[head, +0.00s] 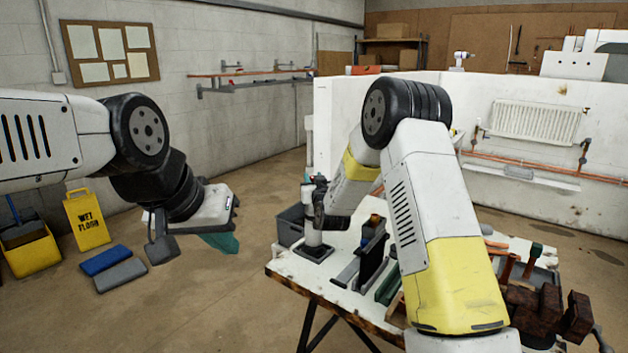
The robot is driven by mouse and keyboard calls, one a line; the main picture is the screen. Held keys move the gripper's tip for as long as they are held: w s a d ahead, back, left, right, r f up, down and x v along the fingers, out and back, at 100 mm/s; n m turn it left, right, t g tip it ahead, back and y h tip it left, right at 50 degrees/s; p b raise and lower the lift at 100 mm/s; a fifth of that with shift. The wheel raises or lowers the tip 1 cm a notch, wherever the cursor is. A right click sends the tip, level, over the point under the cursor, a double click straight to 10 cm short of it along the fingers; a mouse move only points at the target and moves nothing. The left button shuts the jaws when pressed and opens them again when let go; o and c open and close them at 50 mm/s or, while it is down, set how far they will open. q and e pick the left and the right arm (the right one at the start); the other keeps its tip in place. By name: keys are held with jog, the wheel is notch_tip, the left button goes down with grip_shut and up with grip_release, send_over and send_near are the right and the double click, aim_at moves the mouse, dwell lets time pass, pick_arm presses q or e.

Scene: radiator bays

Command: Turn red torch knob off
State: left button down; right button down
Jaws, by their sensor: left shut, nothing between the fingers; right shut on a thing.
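A torch with a pale upright cylinder (312,232) stands on a dark base at the far left corner of the workbench. Its dark top has a small reddish spot (312,178); I cannot make out the knob clearly at this size. My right gripper (319,205) is at the upper part of the torch, shut on it. My arm and gripper hide part of the torch, and the exact contact is not clear. My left gripper (161,248) is shut and empty over the floor, left of the bench and well apart from the torch.
The workbench (285,268) carries a dark grey box (291,226), upright dark plates, tools and brown blocks (550,312). A radiator (535,121) hangs on the right wall.

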jog(key=shift+h, duration=0.3)
jog(key=c, duration=1.1)
grip_release()
jog(key=shift+s+d, duration=0.2)
jog(key=shift+s, duration=1.1)
jog(key=shift+s+d, duration=0.2)
jog(key=shift+s, duration=1.05)
jog(key=shift+s+d, duration=0.2)
jog(key=shift+s, duration=1.1)
jog(key=s+d+r+g, duration=0.65)
jog(key=s+r, duration=0.35)
jog(key=s, duration=0.4)
jog(key=s+d+g, duration=0.1)
jog(key=s+d, duration=0.1)
jog(key=s, duration=0.6)
jog(key=s+d+f+m+g, duration=0.1)
jog(key=s+d+g, duration=0.1)
jog(key=s, duration=0.7)
jog(key=s+d+g, duration=0.2)
jog(key=s+d, duration=0.1)
jog(key=s, duration=0.5)
jog(key=shift+s+f+m+h, duration=0.15)
jog(key=shift+s+m+h, duration=0.1)
jog(key=shift+m+h, duration=0.05)
